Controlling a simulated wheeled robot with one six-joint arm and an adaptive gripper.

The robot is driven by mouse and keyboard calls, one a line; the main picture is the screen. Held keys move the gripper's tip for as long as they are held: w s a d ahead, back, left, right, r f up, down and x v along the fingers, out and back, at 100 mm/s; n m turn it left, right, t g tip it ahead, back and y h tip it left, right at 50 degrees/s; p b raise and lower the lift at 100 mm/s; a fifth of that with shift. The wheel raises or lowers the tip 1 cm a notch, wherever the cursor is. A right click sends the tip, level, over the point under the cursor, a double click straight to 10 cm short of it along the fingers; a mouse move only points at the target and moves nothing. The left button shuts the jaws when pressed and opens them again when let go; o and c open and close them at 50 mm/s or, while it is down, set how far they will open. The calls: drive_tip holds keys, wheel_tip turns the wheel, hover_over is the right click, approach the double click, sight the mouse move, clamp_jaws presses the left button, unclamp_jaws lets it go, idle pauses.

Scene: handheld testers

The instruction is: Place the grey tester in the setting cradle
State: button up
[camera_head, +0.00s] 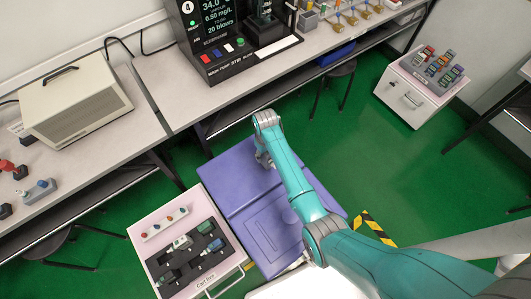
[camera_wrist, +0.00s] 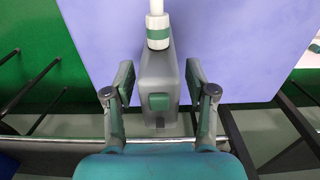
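The grey tester (camera_wrist: 158,90), with a green button and a white mouthpiece tube above a green band, is between the two fingers of my gripper (camera_wrist: 160,85) in the wrist view. In the head view my gripper (camera_head: 263,158) is over a purple surface, and the tester cannot be made out there. A black setting station (camera_head: 222,62) with a lit display stands on the bench at the top. Its dark cradle (camera_head: 266,27) is beside the display, partly cut by the frame edge.
A pale cabinet (camera_head: 145,236) at lower left holds several testers in a dark tray. A beige box (camera_head: 77,103) stands on the left bench (camera_head: 160,80). Stools stand under the benches. Another cabinet (camera_head: 404,98) is at upper right. Green floor is open at right.

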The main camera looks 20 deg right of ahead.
drive_tip(key=shift+r, duration=0.1)
wheel_tip(320, 180, up, 12)
drive_tip(key=shift+r, duration=0.1)
idle(0.4)
